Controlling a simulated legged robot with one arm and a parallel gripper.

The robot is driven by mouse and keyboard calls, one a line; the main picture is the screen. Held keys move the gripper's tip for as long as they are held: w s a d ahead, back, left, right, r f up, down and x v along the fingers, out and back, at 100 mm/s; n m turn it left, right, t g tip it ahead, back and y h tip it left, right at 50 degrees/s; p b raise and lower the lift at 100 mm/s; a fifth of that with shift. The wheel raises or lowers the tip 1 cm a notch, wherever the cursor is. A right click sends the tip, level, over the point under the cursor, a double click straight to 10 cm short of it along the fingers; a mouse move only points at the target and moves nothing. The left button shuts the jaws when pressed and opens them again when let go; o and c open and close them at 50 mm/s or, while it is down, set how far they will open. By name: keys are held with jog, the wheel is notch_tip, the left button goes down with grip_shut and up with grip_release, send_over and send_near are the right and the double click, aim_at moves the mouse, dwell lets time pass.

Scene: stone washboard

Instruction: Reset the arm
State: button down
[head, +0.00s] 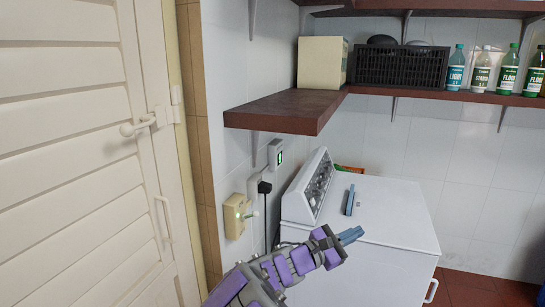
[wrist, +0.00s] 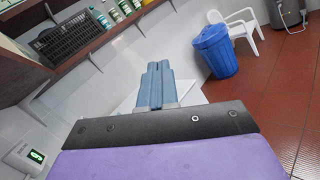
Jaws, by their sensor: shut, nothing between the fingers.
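My gripper (head: 350,235) is at the end of my purple and grey arm, in front of the white washing machine (head: 390,215) in the head view. Its blue fingers point to the right and are shut with nothing between them. In the wrist view the gripper (wrist: 158,70) shows its two blue fingers side by side, touching, above a dark grey wrist part. A small blue-grey piece (head: 350,200) stands on the machine's white top, behind my fingers; I cannot tell what it is.
A brown shelf (head: 290,108) juts from the wall above my arm, holding a cream box (head: 322,62). A black crate (head: 400,66) and several bottles stand farther right. A cream door (head: 75,150) is at left. A blue bin (wrist: 215,52) and white chair (wrist: 240,32) stand on red tiles.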

jog(key=s+d+f+m+g+y, duration=0.1)
jog(key=s+d+m+g+y, duration=0.35)
jog(key=s, duration=0.75)
jog(key=s+d+f+m+g+y, duration=0.1)
jog(key=s+d+m+g, duration=0.55)
jog(key=s, duration=0.55)
jog(key=s+a+f+m+y, duration=0.2)
jog(key=s+a+y, duration=0.1)
jog(key=s, duration=0.3)
jog(key=s+a+f+m+y, duration=0.2)
jog(key=s+f+y, duration=0.1)
jog(key=s, duration=0.2)
jog(key=s+a+f+m+t+y, duration=0.1)
jog(key=s+a+f+m+y, duration=0.1)
jog(key=s+a+y, duration=0.4)
jog(key=s+a+f, duration=0.1)
jog(key=s+a, duration=0.2)
jog(key=a, duration=0.3)
jog(key=shift+a+m+y, duration=0.3)
jog(key=shift+a+y, duration=0.05)
jog(key=shift+a, duration=0.05)
